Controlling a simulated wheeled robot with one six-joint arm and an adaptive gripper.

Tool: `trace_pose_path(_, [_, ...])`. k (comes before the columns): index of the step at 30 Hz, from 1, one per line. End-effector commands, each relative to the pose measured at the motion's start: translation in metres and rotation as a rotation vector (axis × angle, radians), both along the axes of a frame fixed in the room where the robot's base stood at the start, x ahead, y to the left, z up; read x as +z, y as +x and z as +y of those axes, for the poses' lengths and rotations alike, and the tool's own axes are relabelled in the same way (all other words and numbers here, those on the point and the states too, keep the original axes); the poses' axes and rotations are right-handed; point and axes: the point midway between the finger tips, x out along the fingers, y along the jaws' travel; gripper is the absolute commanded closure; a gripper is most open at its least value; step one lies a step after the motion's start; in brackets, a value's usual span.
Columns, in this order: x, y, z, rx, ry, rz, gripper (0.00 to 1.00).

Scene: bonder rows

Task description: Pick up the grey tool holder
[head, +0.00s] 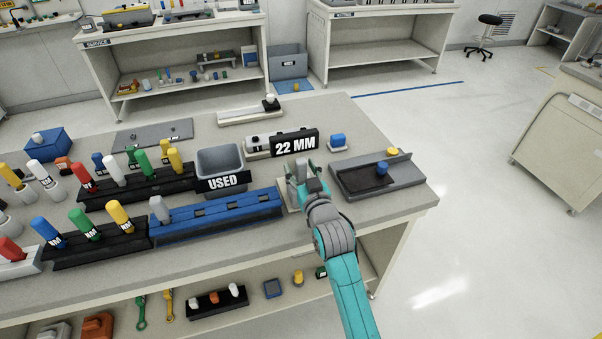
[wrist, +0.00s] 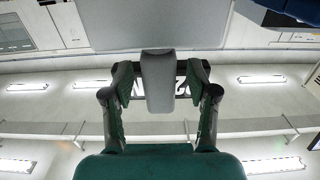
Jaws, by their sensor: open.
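A grey tool holder (wrist: 158,82) shows in the wrist view, against a larger grey block (wrist: 150,25) at the top of the picture. My gripper (wrist: 160,85) is open, with one finger on each side of this holder and a small gap on both sides. In the head view my gripper (head: 303,168) is over a pale stand (head: 288,199) in front of the "22 MM" sign (head: 295,143), and it hides the holder there. Another grey holder (head: 160,210) stands at the left end of the blue rack (head: 220,217).
A grey bin (head: 220,160) with a "USED" sign stands left of my gripper. A dark tray (head: 360,182) lies to the right, with a blue block (head: 337,141) behind it. Black racks with several coloured holders fill the bench's left side.

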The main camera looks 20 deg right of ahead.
Motion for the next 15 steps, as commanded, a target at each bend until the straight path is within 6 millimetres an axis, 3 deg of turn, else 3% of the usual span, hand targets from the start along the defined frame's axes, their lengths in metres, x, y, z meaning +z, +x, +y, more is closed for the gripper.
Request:
trace_pose_path(2, [-0.0001, -0.0002, 0.0000, 0.000, 0.000, 0.000, 0.44])
trace_pose_path(6, [-0.0002, -0.0003, -0.0001, 0.000, 0.000, 0.000, 0.79])
trace_pose_path(9, [-0.0002, -0.0004, -0.0001, 0.000, 0.000, 0.000, 1.00])
trace_pose_path(15, [0.0000, -0.0004, -0.0001, 0.000, 0.000, 0.000, 1.00])
